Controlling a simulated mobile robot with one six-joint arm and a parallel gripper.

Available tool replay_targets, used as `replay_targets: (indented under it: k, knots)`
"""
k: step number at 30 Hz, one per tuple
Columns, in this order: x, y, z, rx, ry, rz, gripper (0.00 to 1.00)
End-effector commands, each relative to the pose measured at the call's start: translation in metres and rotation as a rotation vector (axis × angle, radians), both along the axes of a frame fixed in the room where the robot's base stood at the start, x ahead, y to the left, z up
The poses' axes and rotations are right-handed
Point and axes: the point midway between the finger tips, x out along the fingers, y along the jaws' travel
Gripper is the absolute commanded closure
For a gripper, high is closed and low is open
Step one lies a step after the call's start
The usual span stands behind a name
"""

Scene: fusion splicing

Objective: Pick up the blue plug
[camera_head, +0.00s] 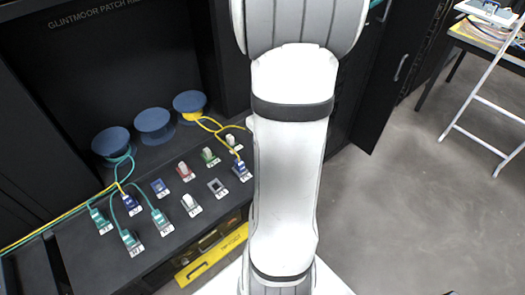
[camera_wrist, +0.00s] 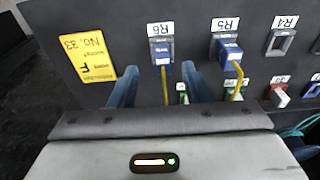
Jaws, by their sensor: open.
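In the wrist view a blue plug (camera_wrist: 163,54) with a yellow cable sits at the port labelled R6. A second blue plug (camera_wrist: 230,56), also with a yellow cable, sits at R5, just right of it. My gripper (camera_wrist: 159,67) is open. Its two blue-grey fingers lie left and right of the R6 plug in the picture, with nothing held; I cannot tell whether the tips reach its depth. In the head view my arm covers the gripper and the R6 port. The R5 plug (camera_head: 241,167) shows just left of my arm.
R4 is an empty grey port (camera_wrist: 280,43). A yellow tag (camera_wrist: 87,57) lies left of R6. In the head view, several other plugs and ports spread over the dark panel (camera_head: 165,255), with blue spools (camera_head: 153,122) behind them. Yellow and green cables cross the panel's left.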

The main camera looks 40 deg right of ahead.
Motion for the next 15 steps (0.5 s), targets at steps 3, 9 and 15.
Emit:
replay_targets:
  k: [3,9,15]
  knots:
    - [0.004,0.004,-0.02,0.004,0.005,0.002,0.56]
    - [0.007,0.003,-0.04,0.001,0.003,0.001,0.56]
    - [0.008,0.003,-0.042,-0.001,0.0,0.001,0.56]
